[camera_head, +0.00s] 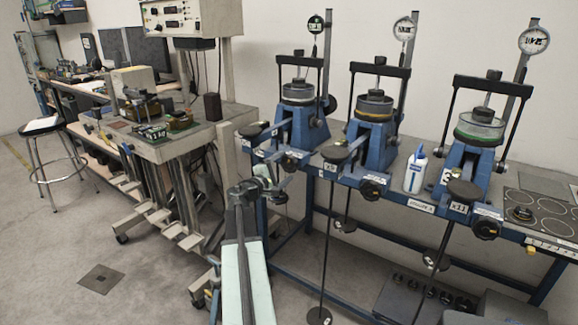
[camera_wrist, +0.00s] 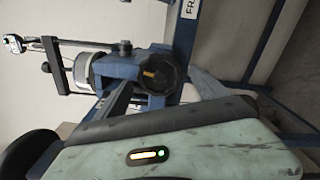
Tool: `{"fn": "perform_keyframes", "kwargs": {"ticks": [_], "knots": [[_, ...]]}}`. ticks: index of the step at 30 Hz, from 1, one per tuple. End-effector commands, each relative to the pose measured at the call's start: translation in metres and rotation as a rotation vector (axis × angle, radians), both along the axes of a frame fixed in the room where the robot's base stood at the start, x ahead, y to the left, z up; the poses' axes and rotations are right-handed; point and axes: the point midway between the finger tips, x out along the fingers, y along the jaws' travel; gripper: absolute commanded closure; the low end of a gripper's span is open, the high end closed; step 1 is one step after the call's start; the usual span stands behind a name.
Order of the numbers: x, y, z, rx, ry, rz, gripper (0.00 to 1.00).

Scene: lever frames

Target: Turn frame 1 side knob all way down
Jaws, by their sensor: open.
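Frame 1 (camera_head: 302,120) is the leftmost of the blue lever frames on the bench. Its black side knob (camera_head: 289,163), with a yellow mark, is at its lower front. In the wrist view the knob (camera_wrist: 168,73) is a dark round grip, its yellow mark facing me, on the blue frame body (camera_wrist: 118,72). My gripper (camera_head: 270,178) is in front of and just left of the knob in the head view. In the wrist view its grey fingers (camera_wrist: 167,92) are apart, one to each side below the knob. They look empty; contact with the knob cannot be told.
Frame 2 (camera_head: 371,130) and frame 3 (camera_head: 478,155) stand to the right with similar knobs. A white bottle (camera_head: 415,172) stands between them. A hanging rod with a weight (camera_head: 319,316) is right of my arm. A grey cart (camera_head: 185,145) stands left; the floor before it is clear.

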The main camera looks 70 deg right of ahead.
Motion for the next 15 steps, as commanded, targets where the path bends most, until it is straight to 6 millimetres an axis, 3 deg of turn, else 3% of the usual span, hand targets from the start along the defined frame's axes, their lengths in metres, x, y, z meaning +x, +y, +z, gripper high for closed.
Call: {"fn": "perform_keyframes", "kwargs": {"ticks": [6,15], "knots": [[0.006,0.025,0.0,0.0,0.0,0.0,0.18],[0.006,0.025,0.0,-0.012,-0.046,-0.002,0.18]]}}
